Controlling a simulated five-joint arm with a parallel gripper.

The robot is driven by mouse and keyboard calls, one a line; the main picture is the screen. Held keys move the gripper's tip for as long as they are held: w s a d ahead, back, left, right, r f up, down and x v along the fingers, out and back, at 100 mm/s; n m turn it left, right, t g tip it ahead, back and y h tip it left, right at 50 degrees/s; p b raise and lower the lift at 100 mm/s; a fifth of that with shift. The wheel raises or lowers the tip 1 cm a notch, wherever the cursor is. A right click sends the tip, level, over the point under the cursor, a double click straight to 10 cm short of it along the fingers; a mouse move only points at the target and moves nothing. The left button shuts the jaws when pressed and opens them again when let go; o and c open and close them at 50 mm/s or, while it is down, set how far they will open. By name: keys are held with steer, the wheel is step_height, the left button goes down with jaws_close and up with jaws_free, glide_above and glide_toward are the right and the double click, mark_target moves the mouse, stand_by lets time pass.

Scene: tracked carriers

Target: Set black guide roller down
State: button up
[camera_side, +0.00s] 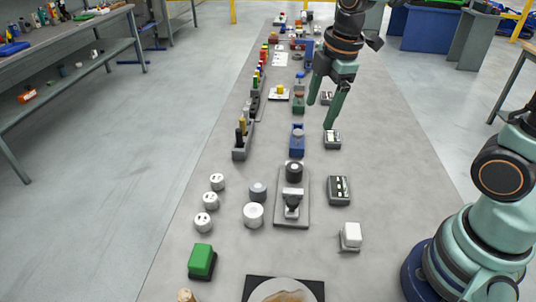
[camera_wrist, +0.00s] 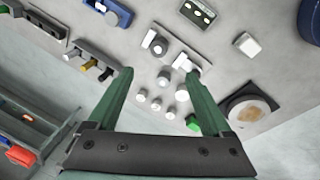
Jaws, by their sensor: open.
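A black roller (camera_side: 294,170), which I take to be the guide roller, stands upright at the far end of a grey plate (camera_side: 291,222) in the side view. A silver-and-black fixture (camera_side: 292,203) stands on the plate's near half. In the wrist view the plate (camera_wrist: 149,38) lies beyond my fingers, with a pale-topped dark cylinder (camera_wrist: 158,47) on it. My gripper (camera_side: 321,112) is open, with nothing between its fingers. It is above the table, farther along than the plate and to its right. In the wrist view its fingers (camera_wrist: 160,75) are spread wide.
Several white and grey cylinders (camera_side: 253,215) stand left of the plate. A dark box (camera_side: 339,190) and a white block (camera_side: 351,235) are to its right. A green block (camera_side: 202,260) is at near left. A blue holder (camera_side: 297,140) and grey rack (camera_side: 240,150) stand farther back.

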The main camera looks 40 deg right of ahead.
steer(key=s+d+r+m+t, duration=0.1)
steer(key=s+r+m+t, duration=0.2)
steer(key=s+m, duration=0.4)
steer(key=shift+s+d+r+m, duration=0.2)
steer(key=shift+s+r+m, duration=0.15)
steer(key=shift+m, duration=3.35)
